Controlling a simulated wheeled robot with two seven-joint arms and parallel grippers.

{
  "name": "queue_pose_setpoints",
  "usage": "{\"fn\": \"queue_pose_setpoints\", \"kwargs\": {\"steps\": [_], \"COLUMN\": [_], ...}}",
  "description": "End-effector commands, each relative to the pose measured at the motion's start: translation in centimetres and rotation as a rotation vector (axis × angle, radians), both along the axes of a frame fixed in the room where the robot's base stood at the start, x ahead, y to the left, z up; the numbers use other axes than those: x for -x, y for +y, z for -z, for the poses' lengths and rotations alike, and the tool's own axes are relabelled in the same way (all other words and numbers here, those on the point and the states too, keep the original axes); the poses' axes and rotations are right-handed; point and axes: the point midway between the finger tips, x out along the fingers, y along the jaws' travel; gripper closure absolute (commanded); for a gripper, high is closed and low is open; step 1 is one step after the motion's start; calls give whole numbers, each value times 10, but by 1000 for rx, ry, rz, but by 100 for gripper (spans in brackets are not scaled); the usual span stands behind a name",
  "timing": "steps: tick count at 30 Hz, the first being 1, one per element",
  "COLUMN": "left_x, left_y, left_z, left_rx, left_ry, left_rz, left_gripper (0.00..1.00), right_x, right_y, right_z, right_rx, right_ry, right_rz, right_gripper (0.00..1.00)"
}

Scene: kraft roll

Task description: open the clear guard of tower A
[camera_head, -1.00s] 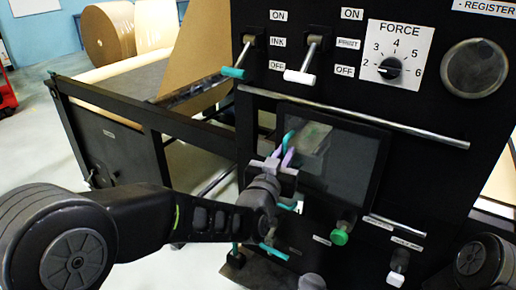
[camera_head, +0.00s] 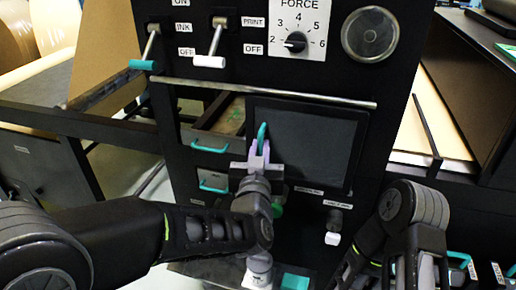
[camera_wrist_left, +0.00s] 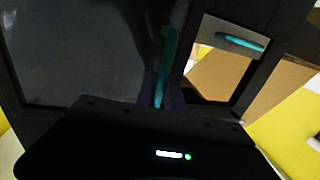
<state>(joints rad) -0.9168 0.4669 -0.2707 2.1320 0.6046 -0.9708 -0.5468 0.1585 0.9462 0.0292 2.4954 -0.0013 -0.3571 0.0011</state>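The guard (camera_head: 315,145) is a dark, glossy pane in a black frame on the front of the black tower. It also fills the left of the left wrist view (camera_wrist_left: 85,50). Its upright teal handle (camera_head: 262,132) is near its left edge; the handle shows in the wrist view too (camera_wrist_left: 168,55). My left gripper (camera_head: 258,155) has its lavender fingers close on both sides of the handle and appears shut on it. I cannot tell whether the guard stands slightly ajar. My right arm is at the lower right; its gripper is out of view.
A metal rail (camera_head: 265,92) crosses above the guard. The ink lever (camera_head: 148,50), print lever (camera_head: 215,45) and force knob (camera_head: 295,42) are higher up. A white-tipped knob (camera_head: 332,238) is below the guard. An opening lies left of the guard, with teal handles (camera_head: 212,185) below.

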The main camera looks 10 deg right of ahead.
Motion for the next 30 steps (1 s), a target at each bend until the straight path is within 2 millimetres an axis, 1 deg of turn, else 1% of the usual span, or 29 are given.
{"fn": "queue_pose_setpoints", "kwargs": {"steps": [1,7,17,20,23,30], "left_x": [0,0,2,11,24,63], "left_y": [0,0,1,2,5,12], "left_z": [0,0,-1,0,0,0], "left_rx": [0,1,2,3,2,2], "left_ry": [-1,-1,-1,1,-1,0], "left_rz": [0,-1,-1,0,1,2], "left_gripper": [83,66,66,66,66,66], "right_x": [0,0,0,0,0,0], "right_y": [0,0,0,0,0,0], "right_z": [0,0,1,2,5,9], "right_rx": [0,0,0,0,0,0], "right_ry": [0,0,0,0,0,-1], "right_rz": [0,0,0,0,0,0], "right_gripper": [64,64,64,64,64,64]}}
